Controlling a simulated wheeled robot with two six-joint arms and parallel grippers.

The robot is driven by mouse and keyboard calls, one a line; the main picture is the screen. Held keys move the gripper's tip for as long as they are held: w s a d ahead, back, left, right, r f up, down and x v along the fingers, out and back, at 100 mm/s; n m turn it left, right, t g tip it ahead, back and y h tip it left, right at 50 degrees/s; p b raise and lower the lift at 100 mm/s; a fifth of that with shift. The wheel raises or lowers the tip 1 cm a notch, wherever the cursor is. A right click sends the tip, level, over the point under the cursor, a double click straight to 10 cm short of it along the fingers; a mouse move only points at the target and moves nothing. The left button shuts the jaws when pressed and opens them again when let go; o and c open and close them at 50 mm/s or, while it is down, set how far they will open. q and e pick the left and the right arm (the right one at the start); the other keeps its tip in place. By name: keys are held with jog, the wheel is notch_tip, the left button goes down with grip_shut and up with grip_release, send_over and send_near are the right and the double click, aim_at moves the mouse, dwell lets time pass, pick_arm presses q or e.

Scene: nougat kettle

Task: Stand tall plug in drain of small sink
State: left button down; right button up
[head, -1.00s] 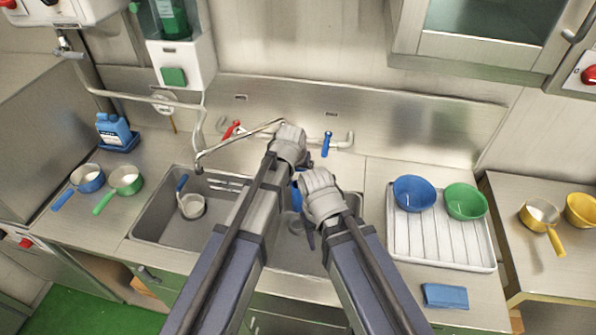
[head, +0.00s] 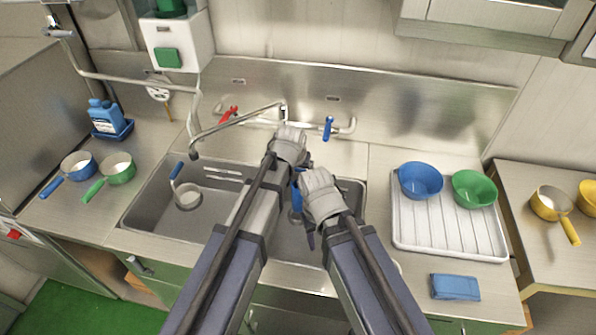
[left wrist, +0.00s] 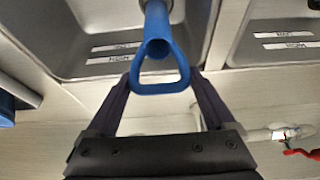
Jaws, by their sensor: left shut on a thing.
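The tall blue plug (head: 297,196) has a long stem and a loop handle. My left gripper (left wrist: 162,78) is shut on its handle end, with the loop between the dark fingers in the left wrist view. The plug hangs or stands roughly upright over the small right basin (head: 345,190). Its lower end and the drain are largely hidden by my arms in the head view, so I cannot tell whether it is seated. My right gripper (head: 311,238) points down over the same basin, close to the plug; its fingers are mostly hidden by its own wrist.
The tap spout (head: 235,118) reaches over the left basin. A white rack (head: 440,232) with blue (head: 421,180) and green (head: 474,188) bowls stands right. A blue cloth (head: 455,287) lies in front.

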aim_at(298, 183)
pick_arm(q)
jog(key=shift+f+b, duration=1.7)
jog(key=shift+f, duration=0.2)
jog(key=shift+f+b, duration=0.55)
grip_release()
jog(key=shift+r, duration=0.15)
jog(key=p+v, duration=0.7)
jog(key=shift+r, duration=0.2)
jog(key=shift+s, duration=0.15)
